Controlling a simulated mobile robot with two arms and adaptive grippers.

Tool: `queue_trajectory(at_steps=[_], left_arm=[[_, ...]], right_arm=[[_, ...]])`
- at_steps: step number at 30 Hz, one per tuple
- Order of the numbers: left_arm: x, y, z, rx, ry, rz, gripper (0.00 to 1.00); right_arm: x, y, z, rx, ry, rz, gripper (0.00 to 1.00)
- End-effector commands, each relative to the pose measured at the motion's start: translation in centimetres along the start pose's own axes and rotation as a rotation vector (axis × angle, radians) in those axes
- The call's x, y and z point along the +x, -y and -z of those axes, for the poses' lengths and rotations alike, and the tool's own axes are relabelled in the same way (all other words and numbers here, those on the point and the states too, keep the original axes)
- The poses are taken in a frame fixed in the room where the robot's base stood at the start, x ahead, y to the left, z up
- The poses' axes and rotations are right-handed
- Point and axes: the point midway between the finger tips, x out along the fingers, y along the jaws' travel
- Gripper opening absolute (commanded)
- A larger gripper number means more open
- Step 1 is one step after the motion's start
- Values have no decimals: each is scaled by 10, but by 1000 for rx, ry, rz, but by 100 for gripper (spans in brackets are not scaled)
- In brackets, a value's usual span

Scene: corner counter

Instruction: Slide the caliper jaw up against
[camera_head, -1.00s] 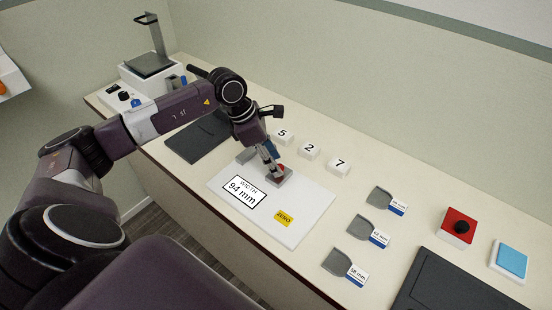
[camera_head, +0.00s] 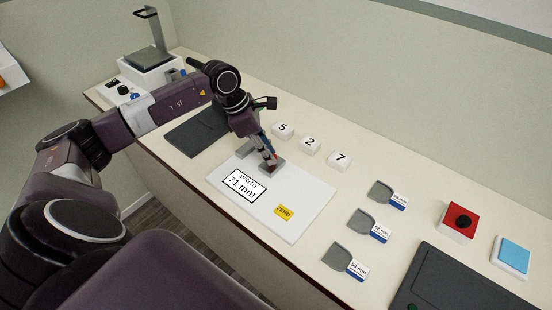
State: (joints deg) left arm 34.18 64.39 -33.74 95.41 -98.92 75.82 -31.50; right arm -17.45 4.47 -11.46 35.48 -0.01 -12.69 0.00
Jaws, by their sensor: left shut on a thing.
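The white caliper board (camera_head: 300,222) lies on the counter, with a label reading WIDTH 71 mm (camera_head: 243,185) and a yellow ZERO patch (camera_head: 284,212). My left gripper (camera_head: 270,160) is at the board's back edge, shut on the sliding caliper jaw (camera_head: 274,167), a grey block with a red part mostly hidden by the fingers. The grey fixed jaw (camera_head: 245,150) shows just left of it, partly behind my gripper. Whether anything lies between the jaws is hidden. My right gripper is not in view.
White blocks marked 5 (camera_head: 283,130), 2 (camera_head: 310,145) and 7 (camera_head: 339,160) stand behind the board. Grey trays with mm labels (camera_head: 369,222) lie to the right. Further right are a red box with a black knob (camera_head: 459,221), a blue pad (camera_head: 512,256) and a dark panel (camera_head: 450,285).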

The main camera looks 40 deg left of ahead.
Motion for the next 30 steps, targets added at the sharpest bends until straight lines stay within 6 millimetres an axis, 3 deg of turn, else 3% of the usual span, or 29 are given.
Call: queue_trajectory(at_steps=[1,7,19,20,24,30], left_arm=[[0,-14,13,-7,-2,-12,7],[-14,-42,37,-5,1,-9,7],[-20,-49,43,-1,1,-10,7],[-20,-49,43,-1,1,-11,23],[-20,-49,43,-1,1,-10,38],[-19,-47,42,0,2,-6,38]], right_arm=[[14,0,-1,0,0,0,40],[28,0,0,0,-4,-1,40],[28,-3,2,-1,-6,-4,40],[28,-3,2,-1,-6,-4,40],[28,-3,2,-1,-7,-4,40],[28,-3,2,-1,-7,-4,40]])
